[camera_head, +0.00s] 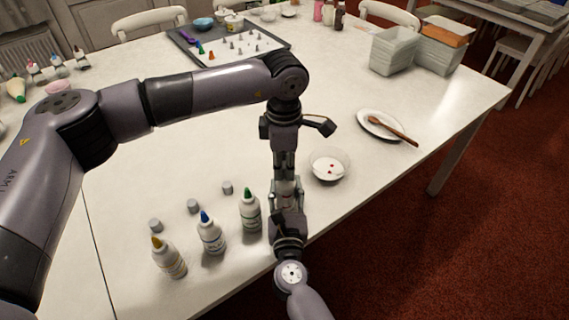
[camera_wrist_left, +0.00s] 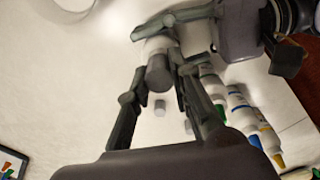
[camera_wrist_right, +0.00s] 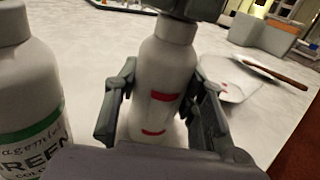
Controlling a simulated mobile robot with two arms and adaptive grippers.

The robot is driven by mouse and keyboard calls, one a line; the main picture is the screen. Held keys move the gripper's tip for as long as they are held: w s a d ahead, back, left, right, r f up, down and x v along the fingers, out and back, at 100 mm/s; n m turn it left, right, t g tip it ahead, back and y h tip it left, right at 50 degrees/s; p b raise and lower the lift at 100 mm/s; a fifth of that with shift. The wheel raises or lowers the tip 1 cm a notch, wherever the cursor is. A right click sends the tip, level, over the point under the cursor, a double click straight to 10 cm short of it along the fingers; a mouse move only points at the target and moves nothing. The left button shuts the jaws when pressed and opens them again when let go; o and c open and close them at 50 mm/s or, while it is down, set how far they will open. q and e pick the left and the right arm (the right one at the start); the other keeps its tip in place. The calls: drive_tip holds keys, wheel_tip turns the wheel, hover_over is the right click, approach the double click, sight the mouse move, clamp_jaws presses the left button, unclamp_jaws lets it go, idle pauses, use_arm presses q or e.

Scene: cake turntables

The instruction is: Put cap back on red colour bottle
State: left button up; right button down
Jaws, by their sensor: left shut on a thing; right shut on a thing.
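The white bottle with red label marks (camera_wrist_right: 160,97) stands upright between the fingers of my right gripper (camera_wrist_right: 163,100), which is shut on it. It is mostly covered by the grippers in the head view (camera_head: 287,186). My left gripper (camera_wrist_left: 157,84) is shut on a grey cap (camera_wrist_left: 158,72) directly over the bottle's top. In the right wrist view my left gripper (camera_wrist_right: 192,8) hides the bottle's tip, so I cannot tell whether the cap is seated. In the head view my left gripper (camera_head: 285,172) points down above my right gripper (camera_head: 286,203).
Green (camera_head: 250,212), blue (camera_head: 210,235) and yellow (camera_head: 169,260) tipped bottles stand to the left, with loose grey caps (camera_head: 193,206) behind them. A bowl with red drops (camera_head: 328,178) is close on the right. A plate with a spoon (camera_head: 368,121) lies beyond.

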use_arm(q)
drive_tip(key=o, duration=0.8)
drive_tip(key=shift+c, duration=0.2)
wheel_tip(320, 180, up, 12)
drive_tip(key=shift+s, duration=0.15)
use_arm(e)
drive_tip(key=c, duration=0.9)
unclamp_jaws()
drive_tip(key=shift+c, duration=0.2)
